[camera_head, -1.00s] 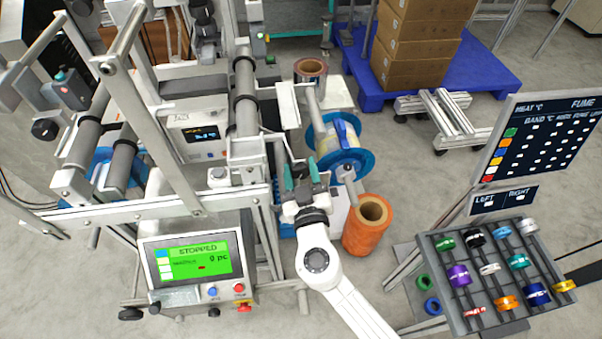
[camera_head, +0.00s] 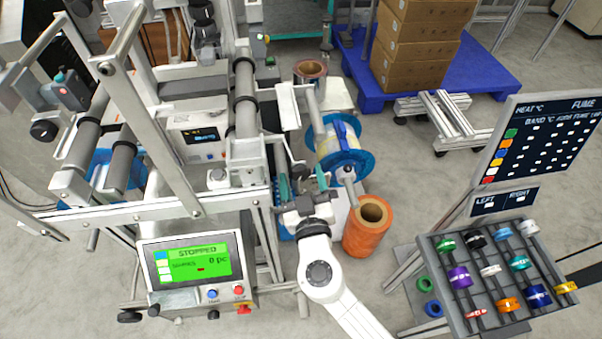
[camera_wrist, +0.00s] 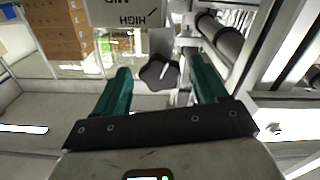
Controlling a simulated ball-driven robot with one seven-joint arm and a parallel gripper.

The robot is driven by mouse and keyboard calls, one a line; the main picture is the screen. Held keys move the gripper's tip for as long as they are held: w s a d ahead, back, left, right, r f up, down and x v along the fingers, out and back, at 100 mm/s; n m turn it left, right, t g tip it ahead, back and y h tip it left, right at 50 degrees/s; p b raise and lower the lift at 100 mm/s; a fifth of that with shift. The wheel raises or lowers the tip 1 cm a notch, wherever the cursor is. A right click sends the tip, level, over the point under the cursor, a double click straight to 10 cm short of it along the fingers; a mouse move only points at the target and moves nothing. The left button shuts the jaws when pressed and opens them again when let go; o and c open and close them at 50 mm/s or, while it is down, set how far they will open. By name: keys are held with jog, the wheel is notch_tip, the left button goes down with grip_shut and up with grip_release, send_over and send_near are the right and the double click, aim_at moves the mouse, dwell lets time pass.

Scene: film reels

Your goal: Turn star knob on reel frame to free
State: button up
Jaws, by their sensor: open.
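The dark, lobed star knob (camera_wrist: 158,74) shows in the wrist view between my two teal fingers, beside a grey metal bracket. My gripper (camera_wrist: 158,64) is open, one finger on each side of the knob; I see no finger touching it. In the head view my gripper (camera_head: 302,180) is at the right end of the machine's metal reel frame (camera_head: 140,212), left of the blue-flanged reel (camera_head: 358,161). I cannot make out the knob in the head view.
An orange roll (camera_head: 362,240) stands close to the right of my gripper. The control panel (camera_head: 196,264) reading STOPPED is at lower left. A rack of coloured rolls (camera_head: 462,318) and a dark board (camera_head: 540,140) are at right. Grey rollers (camera_wrist: 222,38) show in the wrist view.

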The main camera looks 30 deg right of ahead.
jog(key=b+v, duration=0.1)
jog(key=v, duration=0.8)
